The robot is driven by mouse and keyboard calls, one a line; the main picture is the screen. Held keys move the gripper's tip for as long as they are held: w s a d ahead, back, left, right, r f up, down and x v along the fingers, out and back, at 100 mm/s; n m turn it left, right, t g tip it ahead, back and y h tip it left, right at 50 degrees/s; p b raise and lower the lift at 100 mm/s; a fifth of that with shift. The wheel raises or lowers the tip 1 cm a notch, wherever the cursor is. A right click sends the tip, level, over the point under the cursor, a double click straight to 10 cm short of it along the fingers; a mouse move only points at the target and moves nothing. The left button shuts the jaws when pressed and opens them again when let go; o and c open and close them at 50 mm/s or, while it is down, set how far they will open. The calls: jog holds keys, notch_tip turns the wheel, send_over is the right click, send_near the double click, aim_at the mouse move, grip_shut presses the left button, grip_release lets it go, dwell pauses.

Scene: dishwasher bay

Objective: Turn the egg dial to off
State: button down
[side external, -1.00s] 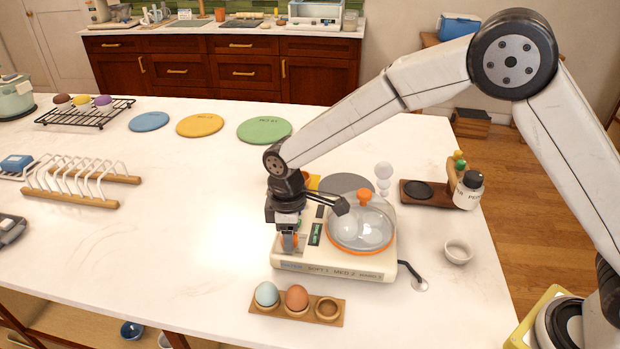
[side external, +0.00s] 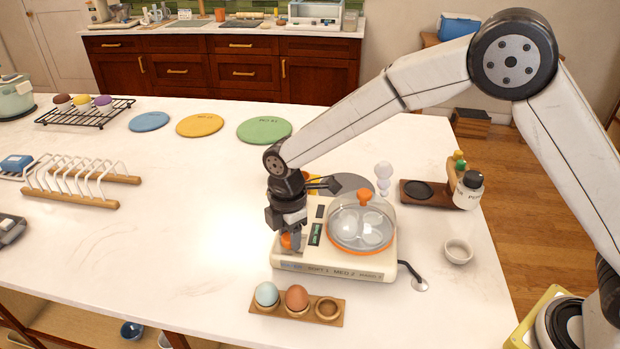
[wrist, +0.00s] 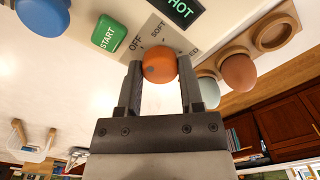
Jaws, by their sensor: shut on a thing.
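The egg cooker has a cream base (side external: 345,262), a clear dome (side external: 362,222) with an orange knob, and eggs under the dome. Its orange dial (wrist: 160,64) sits at the base's left end, and it also shows in the side view (side external: 286,241). My gripper (side external: 291,243) points down at the dial. In the wrist view my gripper (wrist: 159,75) has one finger on each side of the dial, shut on it. The OFF label (wrist: 136,43) and SOFT label (wrist: 158,27) are readable beside the dial; another label is partly hidden. I cannot tell surely where the dial points.
A green START button (wrist: 108,33) and a HOT display (wrist: 181,10) are close to the dial. A wooden egg holder (side external: 265,307) with two eggs stands in front. A small white bowl (side external: 458,252) is at the right.

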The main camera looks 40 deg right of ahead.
dwell(0.3)
jog(key=shift+c, duration=1.2)
grip_release()
jog(key=shift+r, duration=3.95)
